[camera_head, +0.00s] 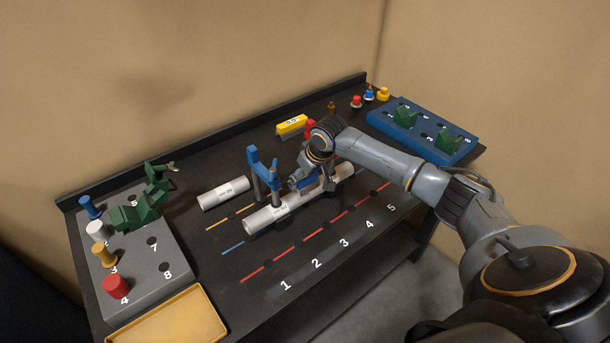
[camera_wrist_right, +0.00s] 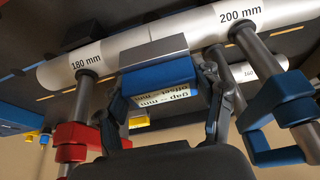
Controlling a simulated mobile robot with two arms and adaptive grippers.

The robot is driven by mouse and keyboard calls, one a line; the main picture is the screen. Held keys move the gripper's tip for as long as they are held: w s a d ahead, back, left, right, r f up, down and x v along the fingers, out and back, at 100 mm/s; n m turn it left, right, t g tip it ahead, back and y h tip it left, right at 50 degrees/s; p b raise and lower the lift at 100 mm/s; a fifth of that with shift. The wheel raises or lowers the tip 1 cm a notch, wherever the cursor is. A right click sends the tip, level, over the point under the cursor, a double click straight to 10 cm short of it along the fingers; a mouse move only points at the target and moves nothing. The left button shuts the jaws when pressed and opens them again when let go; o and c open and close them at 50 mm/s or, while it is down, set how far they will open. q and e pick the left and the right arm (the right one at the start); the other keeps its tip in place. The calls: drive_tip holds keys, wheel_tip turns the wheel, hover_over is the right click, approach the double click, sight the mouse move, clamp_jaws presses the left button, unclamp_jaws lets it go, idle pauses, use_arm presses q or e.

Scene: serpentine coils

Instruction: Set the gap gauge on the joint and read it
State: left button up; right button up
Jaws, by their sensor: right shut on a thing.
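The gap gauge (camera_wrist_right: 160,82), a blue body with a grey metal block and a white label, is held in my right gripper (camera_wrist_right: 172,100), whose fingers are shut on it. Its grey block lies against the pipe line between the 180 mm pipe (camera_wrist_right: 75,68) and the 200 mm pipe (camera_wrist_right: 240,20), covering the joint; I cannot tell whether it is fully seated. The label reads upside down, with dashes after gap and offset. In the head view the gauge (camera_head: 307,183) shows beside the pipe. A blue clamp (camera_head: 263,165) and a red clamp (camera_wrist_right: 78,140) hold the pipes.
A loose white pipe (camera_head: 223,193) lies behind. A grey board (camera_head: 150,265) with pegs and green clamps stands left, a yellow tray (camera_head: 170,318) at front left, a blue board (camera_head: 425,132) at right. A yellow block (camera_head: 292,125) is at the back. The numbered front strip is clear.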

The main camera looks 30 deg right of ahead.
drive_tip(key=shift+f, duration=0.35)
drive_tip(key=shift+f, duration=0.1)
drive_tip(key=shift+f, duration=0.3)
idle(0.3)
drive_tip(key=o, duration=1.3)
drive_tip(key=shift+o, duration=0.2)
drive_tip(key=v, duration=1.2)
